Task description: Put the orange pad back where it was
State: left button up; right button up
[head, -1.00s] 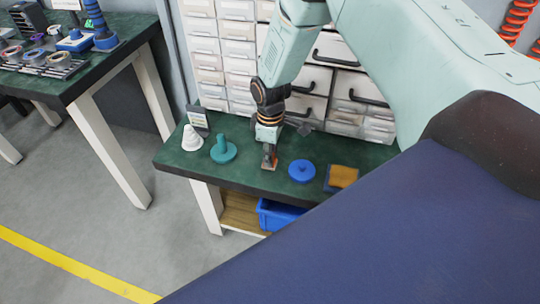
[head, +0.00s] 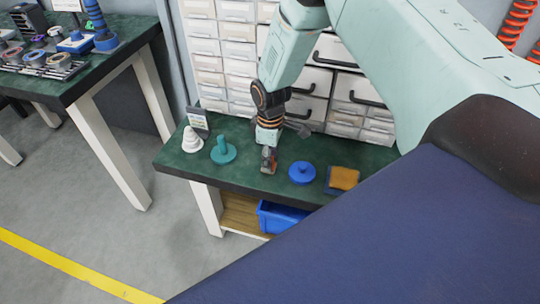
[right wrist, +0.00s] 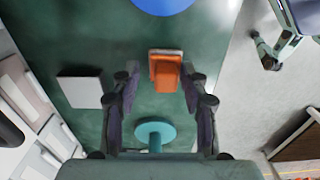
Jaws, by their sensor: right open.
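My right gripper (head: 268,159) points down at the green-topped bench, between the teal knobbed piece (head: 223,151) and the blue disc (head: 302,172). In the right wrist view its fingers (right wrist: 163,108) are open, one to each side of a small red-orange block (right wrist: 165,72). The block appears to stand on the bench beneath the fingers; contact is hard to judge. An amber-orange pad (head: 344,178) lies on a dark blue base at the bench's right, apart from the gripper. I cannot tell which orange item is the task's pad. The left gripper is not in view.
A white stepped cone (head: 192,140) and a small card stand (head: 197,122) are at the bench's left end. A pale square (right wrist: 80,87) lies left of the gripper in the wrist view. Drawers (head: 225,50) stand behind. A blue bin (head: 280,216) sits below.

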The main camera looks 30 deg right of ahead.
notch_tip(320, 180, up, 12)
jog(key=p, duration=0.4)
jog(key=shift+m+y, duration=0.3)
jog(key=shift+m, duration=0.6)
jog(key=s+a+f, duration=0.1)
jog(key=s+f, duration=0.1)
jog(key=s+a+f, duration=0.1)
jog(key=s+f, duration=0.1)
jog(key=s, duration=0.1)
jog(key=s+a+f, duration=0.2)
jog(key=f, duration=0.1)
jog(key=shift+s+f+b, duration=0.1)
jog(key=shift+s+b, duration=0.1)
jog(key=shift+b, duration=0.1)
jog(key=s+a+f+m, duration=0.2)
jog(key=s+m, duration=0.1)
jog(key=s, duration=0.9)
jog(key=s+a+f+m, duration=0.2)
jog(key=s+f+m, duration=0.1)
jog(key=s, duration=0.9)
jog(key=shift+s+f+m, duration=0.15)
jog(key=shift+f+m, duration=0.15)
jog(key=shift+f, duration=0.05)
jog(key=shift+s, duration=0.1)
